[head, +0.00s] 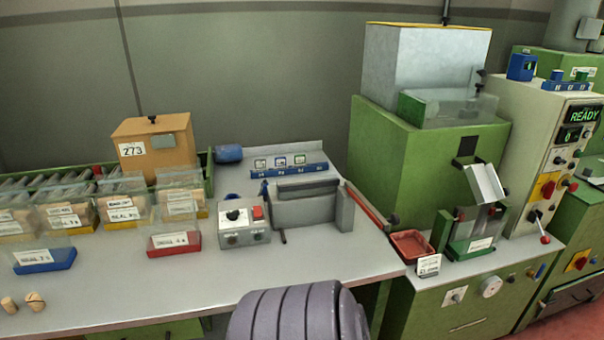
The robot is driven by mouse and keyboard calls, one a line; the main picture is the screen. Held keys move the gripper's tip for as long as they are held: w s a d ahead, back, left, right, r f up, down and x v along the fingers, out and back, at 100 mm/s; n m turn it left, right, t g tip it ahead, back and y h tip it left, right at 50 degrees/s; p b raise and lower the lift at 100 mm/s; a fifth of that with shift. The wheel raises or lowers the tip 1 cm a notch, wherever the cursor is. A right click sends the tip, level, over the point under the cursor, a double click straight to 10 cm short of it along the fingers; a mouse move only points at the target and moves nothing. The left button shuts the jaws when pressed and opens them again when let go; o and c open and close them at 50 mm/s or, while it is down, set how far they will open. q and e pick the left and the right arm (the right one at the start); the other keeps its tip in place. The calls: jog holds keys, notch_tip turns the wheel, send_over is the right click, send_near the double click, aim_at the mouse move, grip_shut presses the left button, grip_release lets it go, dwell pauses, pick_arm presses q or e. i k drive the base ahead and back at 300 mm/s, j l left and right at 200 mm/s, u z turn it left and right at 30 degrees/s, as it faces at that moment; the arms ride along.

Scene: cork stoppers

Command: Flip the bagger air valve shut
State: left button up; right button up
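A grey device that looks like a bag sealer (312,207) stands on the grey bench, with a control box (243,226) at its left carrying a black knob and a red button. A small blue upright part (264,190) stands at the sealer's left end; it may be the air valve's handle, but it is too small to tell its position. No part is labelled legibly as the bagger air valve. Neither gripper is in view. A ribbed grey part of my own body covers the bottom middle.
Clear bins with labels and a red tray (173,243) stand left of the control box. Two corks (35,302) lie at the front left. A red bar (366,208) runs along the bench's right side. Green machines (420,160) stand at right. The front middle bench is clear.

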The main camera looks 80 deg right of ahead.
aim_at(535, 277)
jog(key=z, duration=2.95)
